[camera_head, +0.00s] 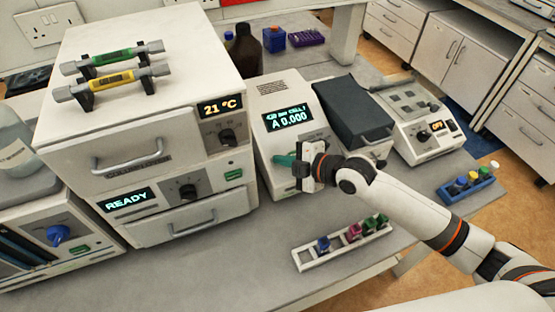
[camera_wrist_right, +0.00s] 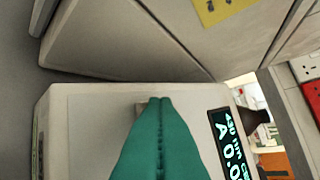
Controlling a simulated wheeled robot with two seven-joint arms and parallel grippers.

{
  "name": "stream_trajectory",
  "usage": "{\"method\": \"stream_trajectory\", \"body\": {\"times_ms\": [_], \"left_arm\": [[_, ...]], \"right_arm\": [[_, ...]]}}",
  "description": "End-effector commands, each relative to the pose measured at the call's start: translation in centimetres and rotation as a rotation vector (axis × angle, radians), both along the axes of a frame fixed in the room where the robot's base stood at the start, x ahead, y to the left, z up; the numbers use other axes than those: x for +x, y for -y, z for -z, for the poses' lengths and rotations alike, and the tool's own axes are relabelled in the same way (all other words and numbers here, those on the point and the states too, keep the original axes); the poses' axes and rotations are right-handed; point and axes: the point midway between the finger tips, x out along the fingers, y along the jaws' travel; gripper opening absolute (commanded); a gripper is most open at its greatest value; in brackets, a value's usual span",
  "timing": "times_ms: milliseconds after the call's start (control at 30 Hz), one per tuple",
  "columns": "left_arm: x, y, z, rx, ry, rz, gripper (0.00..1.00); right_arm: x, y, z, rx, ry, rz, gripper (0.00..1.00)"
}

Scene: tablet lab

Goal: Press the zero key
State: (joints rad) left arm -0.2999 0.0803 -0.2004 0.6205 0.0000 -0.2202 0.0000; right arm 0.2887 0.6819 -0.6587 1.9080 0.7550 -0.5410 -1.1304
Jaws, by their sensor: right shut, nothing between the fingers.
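The photometer (camera_head: 272,90) stands on the bench, with a lit display (camera_head: 288,118) reading "A 0.000". The display also shows at the right edge of the right wrist view (camera_wrist_right: 232,145). My right gripper (camera_head: 282,160) has teal fingers, shut and empty, at the photometer's front below the display. In the right wrist view the closed fingertips (camera_wrist_right: 160,101) lie over a small pale raised key (camera_wrist_right: 141,108), mostly hidden by them. I cannot read its label or tell whether the fingers touch it. My left gripper is not in view.
A white oven-like unit (camera_head: 160,100) with a "READY" display stands close left of the photometer. A vial rack (camera_head: 315,258) lies in front; a blue rack (camera_head: 470,190) is farther right.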

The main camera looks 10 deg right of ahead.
Motion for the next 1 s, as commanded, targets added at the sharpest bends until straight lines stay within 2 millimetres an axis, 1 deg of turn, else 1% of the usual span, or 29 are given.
{"method": "stream_trajectory", "body": {"times_ms": [133, 400, 733, 1000], "left_arm": [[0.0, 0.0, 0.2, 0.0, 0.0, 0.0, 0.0], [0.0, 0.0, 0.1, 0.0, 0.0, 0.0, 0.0], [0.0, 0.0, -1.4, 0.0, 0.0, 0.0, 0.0], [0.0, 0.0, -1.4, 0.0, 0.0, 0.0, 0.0]], "right_arm": [[0.1, 0.0, 0.3, -0.001, -0.001, 0.0, 0.0], [0.0, 0.0, 0.2, -0.002, -0.002, 0.0, 0.0], [-0.5, 0.1, -1.2, -0.002, -0.002, 0.0, 0.0], [-0.6, 0.1, -1.2, 0.0, -0.001, 0.0, 0.0]]}}
